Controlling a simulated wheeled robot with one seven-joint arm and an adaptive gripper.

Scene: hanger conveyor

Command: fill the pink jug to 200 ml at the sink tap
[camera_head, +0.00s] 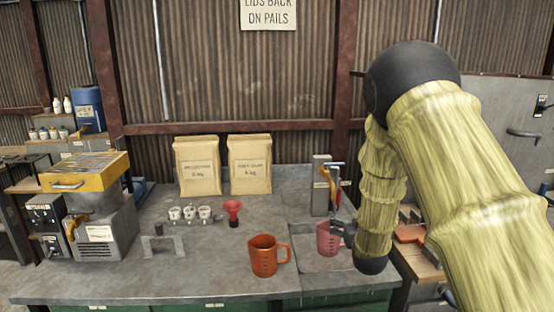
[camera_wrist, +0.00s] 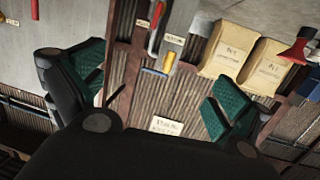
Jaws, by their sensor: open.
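The pink jug (camera_head: 327,240) stands upright at the sink (camera_head: 312,264), a shallow basin set in the grey bench. The tap (camera_head: 321,190), a grey column with a coloured handle, rises just behind it. My gripper (camera_head: 345,229) is at the jug's right side, partly hidden by my arm. The green-padded fingers are spread in the wrist view (camera_wrist: 152,88), with no jug visible between them. Whether a finger touches the jug cannot be told. The water level in the jug cannot be seen. The tap's parts also show in the wrist view (camera_wrist: 164,48).
An orange-red jug (camera_head: 264,256) stands left of the sink. A red funnel (camera_head: 233,209), small white cups (camera_head: 190,213) and two paper bags (camera_head: 250,165) are behind. A grey machine with a yellow top (camera_head: 85,173) stands left. The front middle of the bench is clear.

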